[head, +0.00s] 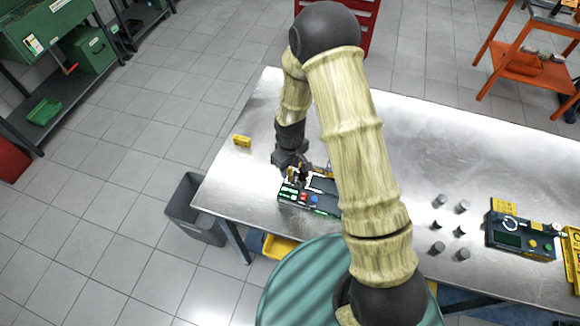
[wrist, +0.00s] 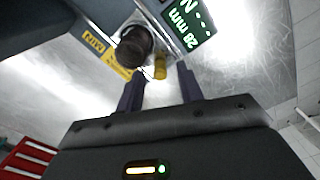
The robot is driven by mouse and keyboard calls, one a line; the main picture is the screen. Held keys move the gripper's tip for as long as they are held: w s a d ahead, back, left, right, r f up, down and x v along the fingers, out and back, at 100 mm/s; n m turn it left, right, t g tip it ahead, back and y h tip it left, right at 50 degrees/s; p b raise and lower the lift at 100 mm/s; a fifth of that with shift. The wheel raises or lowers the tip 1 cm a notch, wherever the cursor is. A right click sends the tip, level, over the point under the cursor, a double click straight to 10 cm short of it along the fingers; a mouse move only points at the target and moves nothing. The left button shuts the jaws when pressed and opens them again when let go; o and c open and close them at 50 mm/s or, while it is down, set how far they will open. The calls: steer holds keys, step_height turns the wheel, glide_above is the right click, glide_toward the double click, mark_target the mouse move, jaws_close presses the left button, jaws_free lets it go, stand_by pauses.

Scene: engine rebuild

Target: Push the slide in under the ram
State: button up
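A dark press unit with red and blue buttons (head: 310,198) stands near the left end of the metal table, partly hidden by my arm. White corner marks show on its top. My gripper (head: 298,176) is low over its left part. In the wrist view my gripper (wrist: 160,70) has its two dark fingers apart. A small yellow cylinder (wrist: 160,68) lies at or just beyond the fingertips; I cannot tell whether they touch it. A black round part (wrist: 133,47) stands beside it, perhaps the ram. A green display (wrist: 188,22) reads 28 mm. I cannot make out the slide clearly.
The metal table (head: 400,130) is clear at the back. Several grey cylinders (head: 462,207) stand on its right half, left of another control unit (head: 520,237). A small yellow block (head: 242,141) lies near the left edge. A grey bin (head: 195,210) stands on the floor.

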steer(key=shift+f, duration=0.7)
jaws_close()
